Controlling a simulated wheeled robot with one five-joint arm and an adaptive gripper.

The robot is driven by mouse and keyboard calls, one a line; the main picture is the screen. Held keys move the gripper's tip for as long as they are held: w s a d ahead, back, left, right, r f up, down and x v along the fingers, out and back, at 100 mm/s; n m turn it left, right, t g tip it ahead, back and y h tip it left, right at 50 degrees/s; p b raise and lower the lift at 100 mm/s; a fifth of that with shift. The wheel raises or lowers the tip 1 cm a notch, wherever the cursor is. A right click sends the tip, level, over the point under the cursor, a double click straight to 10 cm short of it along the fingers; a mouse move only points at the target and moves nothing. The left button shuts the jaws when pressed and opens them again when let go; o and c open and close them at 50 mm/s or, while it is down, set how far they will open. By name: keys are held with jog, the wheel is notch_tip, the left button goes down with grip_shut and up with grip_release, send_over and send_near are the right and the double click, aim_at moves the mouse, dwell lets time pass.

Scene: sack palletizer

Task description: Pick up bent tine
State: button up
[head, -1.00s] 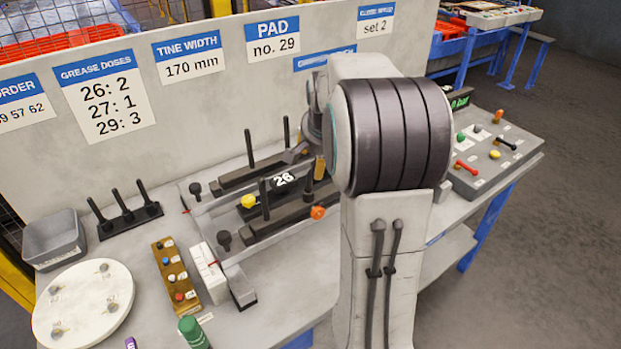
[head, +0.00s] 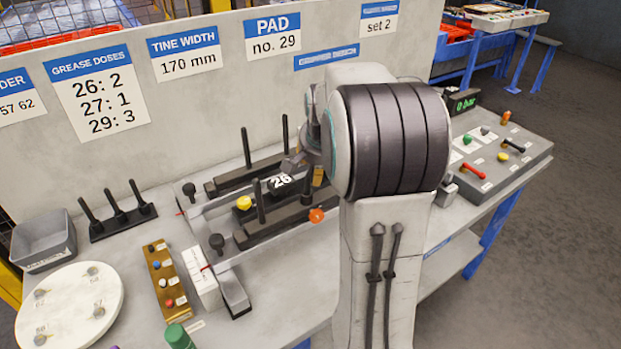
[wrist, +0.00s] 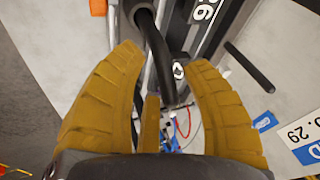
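A thick black rod with a bend (wrist: 160,50), apparently the bent tine, runs down from the top edge in the wrist view. My gripper (wrist: 162,60) has ochre padded fingers spread on either side of it. They are open, with gaps to the rod; I cannot tell its depth relative to the fingertips. In the head view an ochre finger (head: 318,176) shows at the right end of the tine fixture; my arm hides the rest of the gripper. Black upright tines (head: 260,202) stand on the fixture's dark bars, near the block marked 26 (head: 282,181).
A rack of three black pins (head: 117,216), a grey bin (head: 42,240) and a white round plate (head: 70,305) are at left. A brass strip (head: 166,282) lies before the fixture. A control panel (head: 495,160) is at right. The sign wall (head: 215,105) rises behind.

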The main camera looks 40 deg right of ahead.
grip_shut()
jog(key=shift+r, duration=0.1)
dwell(0.4)
